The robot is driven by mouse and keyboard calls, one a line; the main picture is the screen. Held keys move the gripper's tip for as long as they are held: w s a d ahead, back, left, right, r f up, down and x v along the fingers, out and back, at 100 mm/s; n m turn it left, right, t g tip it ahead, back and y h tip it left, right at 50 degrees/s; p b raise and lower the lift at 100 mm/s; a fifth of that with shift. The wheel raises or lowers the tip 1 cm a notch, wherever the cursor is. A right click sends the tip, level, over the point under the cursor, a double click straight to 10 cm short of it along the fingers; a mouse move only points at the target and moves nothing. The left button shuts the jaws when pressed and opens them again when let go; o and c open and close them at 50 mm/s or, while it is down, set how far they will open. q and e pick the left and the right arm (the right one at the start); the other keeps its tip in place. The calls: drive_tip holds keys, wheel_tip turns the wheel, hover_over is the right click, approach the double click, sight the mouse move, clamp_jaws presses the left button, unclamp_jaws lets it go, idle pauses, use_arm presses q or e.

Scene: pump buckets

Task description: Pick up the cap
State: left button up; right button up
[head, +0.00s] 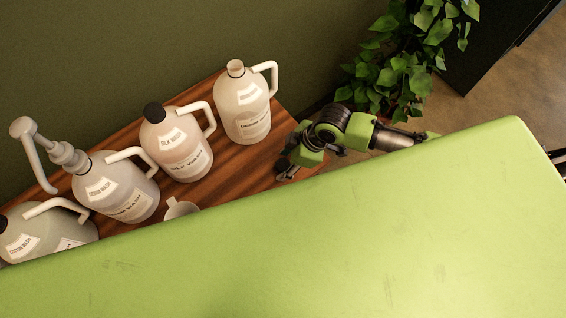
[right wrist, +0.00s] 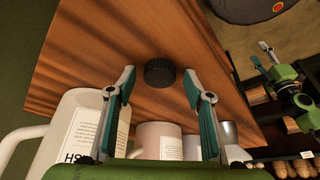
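The black ribbed cap (right wrist: 159,72) lies on the wooden table top in the right wrist view, beyond and between my fingertips. I cannot make it out in the head view, where my right gripper (head: 287,166) is over the table's right end. In the right wrist view the right gripper (right wrist: 158,80) is open, with nothing between its fingers. One jug (head: 242,108) has a bare, uncapped neck. Another jug (head: 178,145) wears a black cap. Part of a green arm with what looks like my left gripper (right wrist: 266,50) shows at the right wrist view's upper right, small and unclear.
A pump jug (head: 118,187) and another jug (head: 45,232) stand to the left on the wooden table (head: 228,165). A small white cup (head: 180,208) sits in front. A leafy plant (head: 405,60) stands behind my right arm. Bare table surrounds the cap.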

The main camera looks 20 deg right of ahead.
drive_tip(key=c, duration=0.5)
drive_tip(key=shift+r, duration=0.1)
